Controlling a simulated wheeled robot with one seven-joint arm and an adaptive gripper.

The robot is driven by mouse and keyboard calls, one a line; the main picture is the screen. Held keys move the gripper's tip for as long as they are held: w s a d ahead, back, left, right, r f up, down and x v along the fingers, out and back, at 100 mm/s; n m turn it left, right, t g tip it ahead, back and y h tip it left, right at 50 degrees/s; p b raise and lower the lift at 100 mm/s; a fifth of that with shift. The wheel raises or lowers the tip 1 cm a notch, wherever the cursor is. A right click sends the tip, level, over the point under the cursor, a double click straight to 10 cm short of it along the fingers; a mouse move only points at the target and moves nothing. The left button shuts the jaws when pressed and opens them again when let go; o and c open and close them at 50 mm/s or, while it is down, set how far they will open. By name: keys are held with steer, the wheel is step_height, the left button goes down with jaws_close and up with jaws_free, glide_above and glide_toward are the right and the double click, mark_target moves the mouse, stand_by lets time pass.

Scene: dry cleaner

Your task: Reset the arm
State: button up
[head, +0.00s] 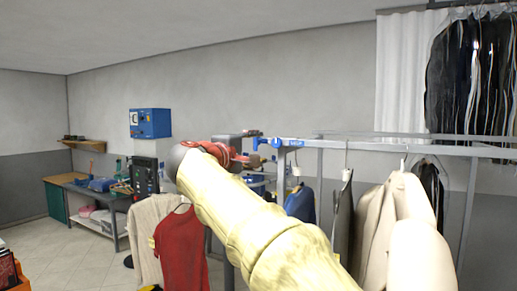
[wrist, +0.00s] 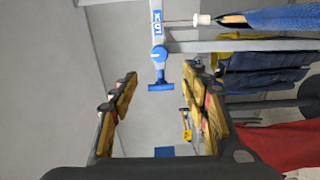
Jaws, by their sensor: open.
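My gripper (wrist: 160,72) is open and empty in the wrist view, its two dark fingers with yellowish inner pads standing well apart. Past the fingertips is a blue fitting (wrist: 160,86) with a blue tag above it, on the end of a grey metal rail (wrist: 250,45). I cannot tell how far the fingers are from it. In the head view my cream arm reaches from the lower right up to the middle, and its wrist end is near the rail of a clothes rack (head: 400,147). My arm hides part of the rack.
A red garment (head: 182,250) and a beige garment (head: 150,225) hang left of my arm. Cream jackets (head: 395,225) hang close on its right. A work table (head: 85,190) and a blue box (head: 150,123) are farther back. Open floor shows at left.

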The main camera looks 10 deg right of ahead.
steer(key=s+d+f+m+g+y+b, duration=0.1)
steer(key=s+d+f+g+y+b, duration=0.1)
steer(key=s+d+f, duration=0.5)
steer(key=s+d+f+m+g+y+b, duration=0.1)
steer(key=s+f+m+g, duration=0.1)
steer(key=s+f, duration=0.6)
steer(key=s+d+f+m+g+y+b, duration=0.15)
steer(key=s+d+f, duration=0.25)
steer(key=f, duration=0.7)
steer(key=s+a+f+m+g+y+b, duration=0.1)
steer(key=s+a+f+m+y+b, duration=0.1)
steer(key=s+f, duration=1)
steer(key=s+a+f+m+g+y+b, duration=0.2)
steer(key=s+f+m+y, duration=0.2)
steer(key=s+f, duration=0.8)
step_height(320, 180, down, 4)
steer(key=shift+s+f+b, duration=0.1)
steer(key=shift+s+b, duration=0.2)
steer(key=shift+a+g, duration=0.1)
steer(key=shift+g, duration=0.15)
